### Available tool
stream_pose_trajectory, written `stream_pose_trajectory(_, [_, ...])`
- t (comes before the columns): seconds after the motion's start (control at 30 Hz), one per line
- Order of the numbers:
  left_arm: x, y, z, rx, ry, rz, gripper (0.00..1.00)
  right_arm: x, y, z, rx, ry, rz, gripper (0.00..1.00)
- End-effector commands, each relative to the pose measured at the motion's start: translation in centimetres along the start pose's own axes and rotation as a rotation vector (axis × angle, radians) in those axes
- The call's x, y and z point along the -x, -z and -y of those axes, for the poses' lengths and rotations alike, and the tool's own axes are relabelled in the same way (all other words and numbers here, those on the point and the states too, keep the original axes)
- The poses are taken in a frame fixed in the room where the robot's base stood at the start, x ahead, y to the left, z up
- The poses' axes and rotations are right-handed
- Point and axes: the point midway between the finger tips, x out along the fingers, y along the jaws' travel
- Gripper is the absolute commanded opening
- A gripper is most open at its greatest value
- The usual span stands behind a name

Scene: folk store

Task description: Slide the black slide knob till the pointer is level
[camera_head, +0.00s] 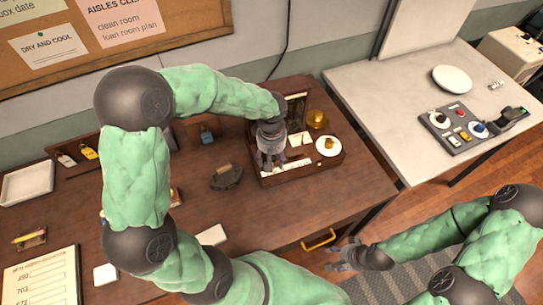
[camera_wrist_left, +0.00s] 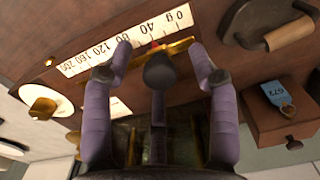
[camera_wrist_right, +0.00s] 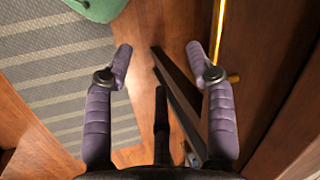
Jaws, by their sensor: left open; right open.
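The wooden scale box (camera_head: 300,175) sits on the brown desk in the head view. In the left wrist view its white graduated strip (camera_wrist_left: 125,42) is marked from 0 g to 200, with a brass beam (camera_wrist_left: 178,47) beside it and a small red mark near 40. A dark rounded shape, seemingly the black slide knob (camera_wrist_left: 158,72), lies between the fingers of my left gripper (camera_wrist_left: 163,62). Those fingers are open on either side of it; contact cannot be told. The pointer is not clearly visible. My right gripper (camera_wrist_right: 165,62) is open and empty off the desk's front.
A white pan (camera_head: 328,147) and a brass pot (camera_head: 317,119) are at the box's right. A dark wooden-handled tool (camera_head: 227,176) lies left of the box. A brass drawer handle (camera_head: 318,239) is near my right gripper. A white table (camera_head: 395,110) stands to the right.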

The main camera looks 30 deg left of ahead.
Motion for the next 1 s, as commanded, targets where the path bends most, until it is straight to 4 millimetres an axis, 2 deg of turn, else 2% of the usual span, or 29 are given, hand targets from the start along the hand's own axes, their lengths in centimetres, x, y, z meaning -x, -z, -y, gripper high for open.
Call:
stream_pose_trajectory(0.37, [0.3,0.1,0.0,0.000,-0.001,-0.001,0.59,0.2,0.0,0.1,0.000,0.000,0.000,0.56])
stream_pose_trajectory(1.0, [4.6,0.0,0.0,0.000,-0.002,-0.001,0.59,2.8,-0.1,1.0,0.000,0.000,0.000,0.56])
